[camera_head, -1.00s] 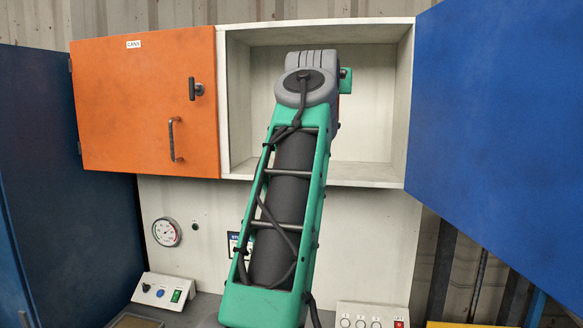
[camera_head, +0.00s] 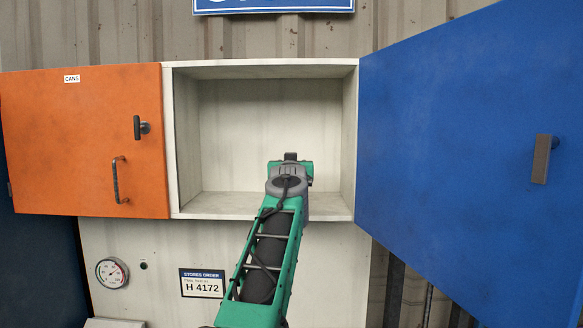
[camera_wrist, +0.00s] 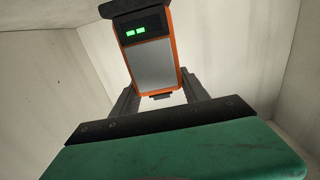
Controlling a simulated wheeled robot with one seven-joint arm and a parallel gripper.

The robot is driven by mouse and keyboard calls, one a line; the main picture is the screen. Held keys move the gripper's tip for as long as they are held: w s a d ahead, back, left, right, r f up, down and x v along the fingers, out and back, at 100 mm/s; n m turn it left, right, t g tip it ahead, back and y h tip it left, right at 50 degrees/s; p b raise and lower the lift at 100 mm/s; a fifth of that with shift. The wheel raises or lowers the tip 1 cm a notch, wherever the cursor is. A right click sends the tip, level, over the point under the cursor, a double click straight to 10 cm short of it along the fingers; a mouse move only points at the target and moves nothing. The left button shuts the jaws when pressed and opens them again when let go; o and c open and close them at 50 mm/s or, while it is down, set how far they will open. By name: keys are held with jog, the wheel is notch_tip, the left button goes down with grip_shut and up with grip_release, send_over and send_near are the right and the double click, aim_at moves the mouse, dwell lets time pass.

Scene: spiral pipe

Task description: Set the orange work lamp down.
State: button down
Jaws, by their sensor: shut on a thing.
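The orange work lamp (camera_wrist: 152,66) shows in the wrist view, with orange edges, a grey front panel and a black top with two green lights. My gripper (camera_wrist: 160,98) is shut on its lower part, one dark finger on each side. The lamp leans slightly in the wrist picture. Pale cabinet walls surround it. In the head view my arm reaches to the open cabinet (camera_head: 215,206) and hides the lamp. I cannot tell whether the lamp's base touches the cabinet floor.
The orange door (camera_head: 80,140), labelled CANS, stands at the left of the opening. A large blue door (camera_head: 460,150) swings out at the right. The visible cabinet interior is otherwise empty, with free room left of my arm. A gauge (camera_head: 112,272) and an order card (camera_head: 201,283) are below.

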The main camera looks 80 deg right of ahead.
jog(key=shift+a+f, duration=0.15)
jog(key=shift+f, duration=0.2)
jog(key=shift+a, duration=0.2)
jog(key=shift+d+f, duration=0.1)
jog(key=shift+f, duration=0.05)
jog(key=c, duration=1)
grip_release()
jog(key=shift+d+f, duration=0.1)
jog(key=shift+f, duration=0.15)
jog(key=shift+c, duration=0.2)
jog(key=o, duration=0.5)
jog(key=shift+r, duration=0.1)
jog(key=shift+c, duration=0.2)
jog(key=shift+r, duration=0.1)
jog(key=b+v, duration=0.5)
jog(key=v, duration=0.7)
jog(key=shift+b, duration=0.4)
